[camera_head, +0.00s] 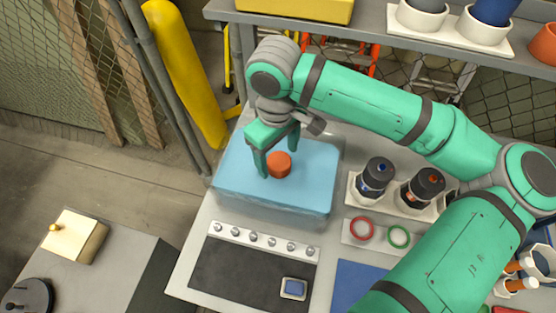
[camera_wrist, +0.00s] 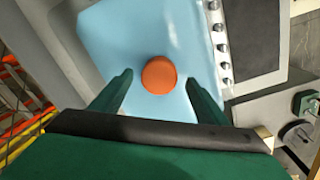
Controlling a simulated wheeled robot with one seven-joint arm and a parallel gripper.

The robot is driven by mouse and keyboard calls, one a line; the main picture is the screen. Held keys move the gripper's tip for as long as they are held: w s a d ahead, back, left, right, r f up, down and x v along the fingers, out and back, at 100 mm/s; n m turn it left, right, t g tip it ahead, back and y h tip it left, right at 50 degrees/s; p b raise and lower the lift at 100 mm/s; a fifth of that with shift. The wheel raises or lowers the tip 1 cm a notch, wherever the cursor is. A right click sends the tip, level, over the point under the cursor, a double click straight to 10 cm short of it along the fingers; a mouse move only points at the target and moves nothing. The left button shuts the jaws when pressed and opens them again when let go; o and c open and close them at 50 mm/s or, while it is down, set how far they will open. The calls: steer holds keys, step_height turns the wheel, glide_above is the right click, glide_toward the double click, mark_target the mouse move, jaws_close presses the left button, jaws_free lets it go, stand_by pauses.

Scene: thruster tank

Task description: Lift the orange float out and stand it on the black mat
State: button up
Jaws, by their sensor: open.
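The orange float (camera_head: 279,164) is a short round piece at the water surface of the light blue tank (camera_head: 318,185). In the wrist view the float (camera_wrist: 159,75) lies ahead of and between my two green fingers, with a gap on each side. My gripper (camera_head: 279,158) is open above the tank, and its fingers come down around the float in the head view; I cannot tell how deep the tips are. The black mat (camera_head: 240,270) lies on the bench in front of the tank. It also shows in the wrist view (camera_wrist: 256,35).
A row of several small knobs (camera_head: 253,238) runs between tank and mat. A small blue-topped square piece (camera_head: 293,288) sits on the mat's right corner. Two dark cylinders (camera_head: 376,175) and red and green rings (camera_head: 362,229) stand right of the tank. The mat's left part is clear.

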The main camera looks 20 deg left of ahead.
steer(key=shift+d+f, duration=0.1)
steer(key=shift+f, duration=0.75)
steer(key=shift+c, duration=0.3)
steer(key=c, duration=1.1)
steer(key=shift+w, duration=0.1)
steer(key=shift+c, duration=0.2)
